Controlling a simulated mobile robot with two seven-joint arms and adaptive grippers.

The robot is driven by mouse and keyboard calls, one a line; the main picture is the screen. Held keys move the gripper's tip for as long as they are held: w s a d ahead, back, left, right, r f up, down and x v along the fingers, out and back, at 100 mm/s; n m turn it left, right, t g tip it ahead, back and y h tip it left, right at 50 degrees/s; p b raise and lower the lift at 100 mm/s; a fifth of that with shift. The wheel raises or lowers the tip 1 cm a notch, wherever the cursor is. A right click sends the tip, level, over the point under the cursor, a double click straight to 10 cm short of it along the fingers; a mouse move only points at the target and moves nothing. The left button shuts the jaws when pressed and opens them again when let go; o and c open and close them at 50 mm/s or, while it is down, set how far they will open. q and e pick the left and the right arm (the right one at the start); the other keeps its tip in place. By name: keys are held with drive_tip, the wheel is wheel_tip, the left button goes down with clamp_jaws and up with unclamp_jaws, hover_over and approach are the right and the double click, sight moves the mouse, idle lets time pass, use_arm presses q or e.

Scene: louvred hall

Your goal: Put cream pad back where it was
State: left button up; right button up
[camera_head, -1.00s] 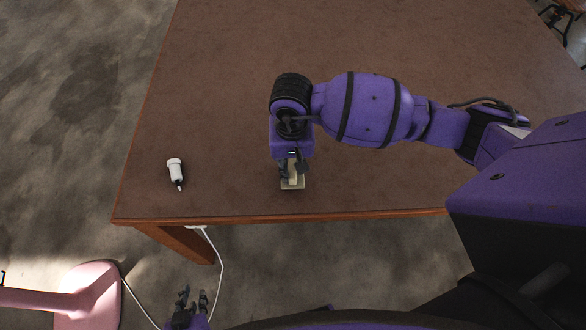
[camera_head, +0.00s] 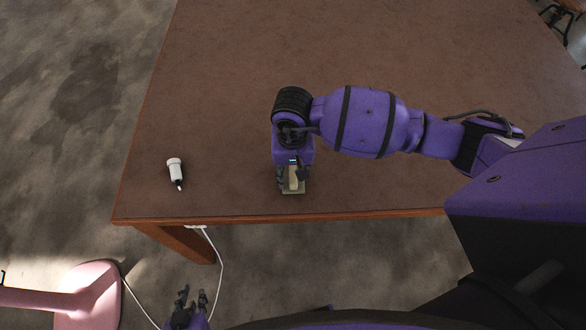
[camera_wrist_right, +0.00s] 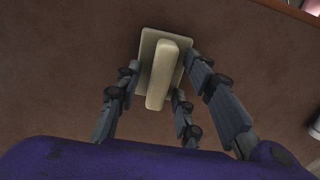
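The cream pad (camera_wrist_right: 146,50) is a flat, pale square plate with a thick cream bar standing on it. It shows in the right wrist view and, small, in the head view (camera_head: 293,191), near the table's front edge. My right gripper (camera_head: 292,178) points down over it. In the right wrist view its grey fingers (camera_wrist_right: 163,72) lie on both sides of the pad, their tips close against the plate's edges. Whether the pad touches the table is hard to tell. My left gripper (camera_head: 193,296) is low in front of the table, fingers apart and empty.
The brown table (camera_head: 230,60) is mostly bare. A small white bottle with a dark tip (camera_head: 175,171) lies left of the pad. A pink stand (camera_head: 90,295) and a white cable (camera_head: 219,260) are on the floor at lower left.

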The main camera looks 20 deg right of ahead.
sight(292, 171)
wheel_tip(292, 171, up, 12)
idle(0.5)
drive_tip(key=shift+r, duration=0.1)
